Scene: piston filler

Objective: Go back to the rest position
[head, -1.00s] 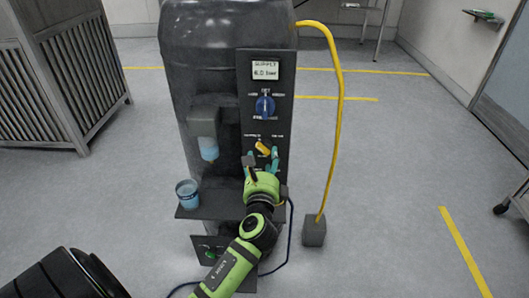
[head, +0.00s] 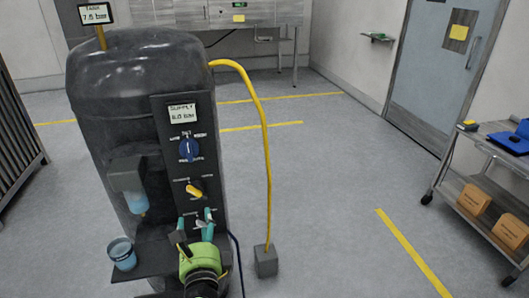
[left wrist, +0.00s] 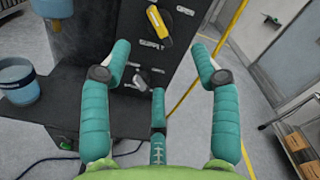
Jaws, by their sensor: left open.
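The filler machine (head: 135,75) is a dark rounded tank with a control panel (head: 172,120). The panel carries a display reading supply (head: 183,113), a blue knob (head: 190,149) and a yellow knob (head: 194,190). The left wrist view shows the yellow knob (left wrist: 158,26) and a pale knob (left wrist: 142,80) below it. My left gripper (head: 197,221) is in front of the lower panel, below the yellow knob. Its teal fingers (left wrist: 162,62) are spread with nothing between them, and the panel lies beyond them. My right gripper is not in view.
A blue cup (head: 122,253) stands on the machine's shelf (head: 158,262) under a nozzle. A yellow hose (head: 264,150) runs down to a grey block (head: 266,261) on the floor. A cart (head: 478,190) with boxes stands at right. Floor between is clear.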

